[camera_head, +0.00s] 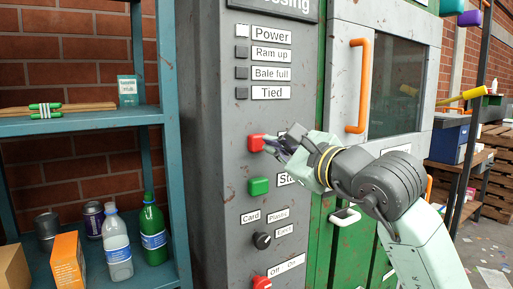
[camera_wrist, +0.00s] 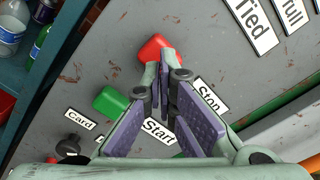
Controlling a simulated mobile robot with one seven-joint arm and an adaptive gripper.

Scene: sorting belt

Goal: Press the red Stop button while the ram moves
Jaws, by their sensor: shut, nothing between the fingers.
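The red Stop button (camera_head: 256,143) is on the grey control panel (camera_head: 228,190), above the green Start button (camera_head: 258,187). My gripper (camera_head: 272,143) comes in from the right with its fingertips at the red button. In the wrist view the red button (camera_wrist: 153,48) lies just beyond my shut, empty fingertips (camera_wrist: 159,70), which overlap its lower edge. I cannot tell whether they touch it. The Stop label (camera_wrist: 208,96) shows beside the fingers in the wrist view; my gripper hides it in the head view. The ram itself is not clearly visible.
Dark indicator lamps (camera_head: 242,73) sit above, and the Power lamp (camera_head: 242,31) looks white. A black selector knob (camera_head: 262,240) and a red Off/On switch (camera_head: 262,282) are below. An orange door handle (camera_head: 361,85) stands out right of the panel. A blue shelf (camera_head: 85,121) with bottles stands left.

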